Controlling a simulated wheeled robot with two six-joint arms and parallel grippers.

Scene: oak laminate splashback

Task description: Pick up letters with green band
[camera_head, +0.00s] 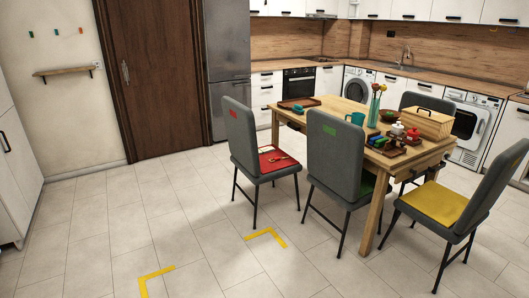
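No letter with a green band can be made out for certain in the head view. A few small pale and reddish items (279,159) lie on the red seat (264,165) of the left chair; they are too small to identify. The dining table (331,112) carries several small coloured objects (380,142) near its front edge, also too small to tell apart. Neither of my grippers is in view.
Grey chairs (336,150) stand around the table; one at the right has a yellow seat (433,204). The table holds a brown tray (299,102), teal mug (357,118) and wooden box (424,123). Yellow corner marks (157,272) lie on clear floor. A shelf (66,71) hangs left.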

